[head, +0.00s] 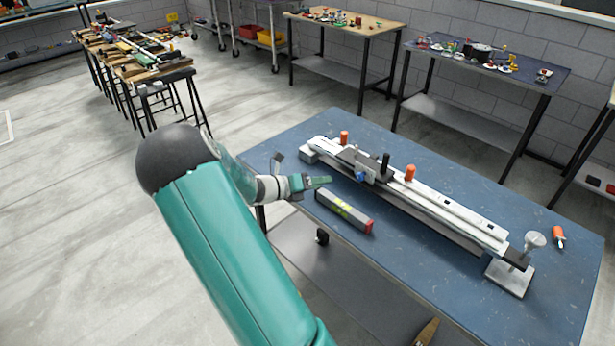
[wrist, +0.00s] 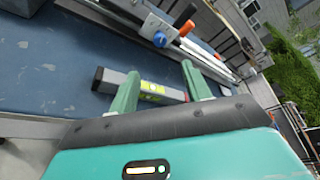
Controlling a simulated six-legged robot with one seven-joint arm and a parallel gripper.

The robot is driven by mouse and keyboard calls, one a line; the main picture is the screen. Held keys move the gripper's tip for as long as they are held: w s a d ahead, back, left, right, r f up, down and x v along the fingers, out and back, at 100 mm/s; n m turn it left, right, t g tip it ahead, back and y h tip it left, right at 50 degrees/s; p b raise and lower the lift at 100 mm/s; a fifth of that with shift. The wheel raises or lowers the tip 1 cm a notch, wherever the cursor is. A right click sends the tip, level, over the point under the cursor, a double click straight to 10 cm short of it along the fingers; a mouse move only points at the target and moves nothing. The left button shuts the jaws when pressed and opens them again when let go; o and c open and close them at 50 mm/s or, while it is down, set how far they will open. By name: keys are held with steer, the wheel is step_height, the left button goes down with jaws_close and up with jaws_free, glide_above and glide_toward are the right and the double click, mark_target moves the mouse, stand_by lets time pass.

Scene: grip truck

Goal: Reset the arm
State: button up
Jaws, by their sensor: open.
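My gripper (head: 322,181) is at the end of my teal arm, over the left edge of the blue table (head: 470,290) in the head view. In the wrist view my gripper (wrist: 163,88) shows two green fingers spread apart, with nothing held between them. A grey level (head: 343,211) with a yellow-green vial and a red end lies on the table just beyond the gripper. The level (wrist: 152,89) also shows in the wrist view, behind the fingertips. Whether the fingers touch it cannot be told.
A long metal rail fixture (head: 440,205) with orange knobs runs along the table. An orange-handled tool (head: 558,236) lies at the right. A wooden-topped bench (head: 350,22) and a dark-topped bench (head: 490,65) with small items stand behind. Open floor (head: 60,220) lies at left.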

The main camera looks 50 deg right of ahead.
stand_by(0.3)
steer(key=a+r+m+t+y, duration=0.4)
steer(key=a+m, duration=0.3)
steer(key=a, duration=0.5)
steer(key=a+r+m+t+y, duration=0.2)
steer(key=a+r+m+y, duration=0.35)
steer(key=a, duration=0.55)
steer(key=s+a+r+m+t+y, duration=0.1)
steer(key=s+a+r+m+t, duration=0.1)
steer(key=a, duration=0.5)
steer(key=s+a+r+m+t+y, duration=0.1)
steer(key=s+a+r+m+t, duration=0.1)
steer(key=a+r+m, duration=0.2)
steer(key=s+a+r+m+t+y, duration=0.2)
steer(key=s+a+r+m, duration=0.1)
steer(key=a, duration=0.8)
steer(key=shift+r+m, duration=0.45)
steer(key=shift+m, duration=0.2)
steer(key=shift+c, duration=0.5)
steer(key=shift+c, duration=0.8)
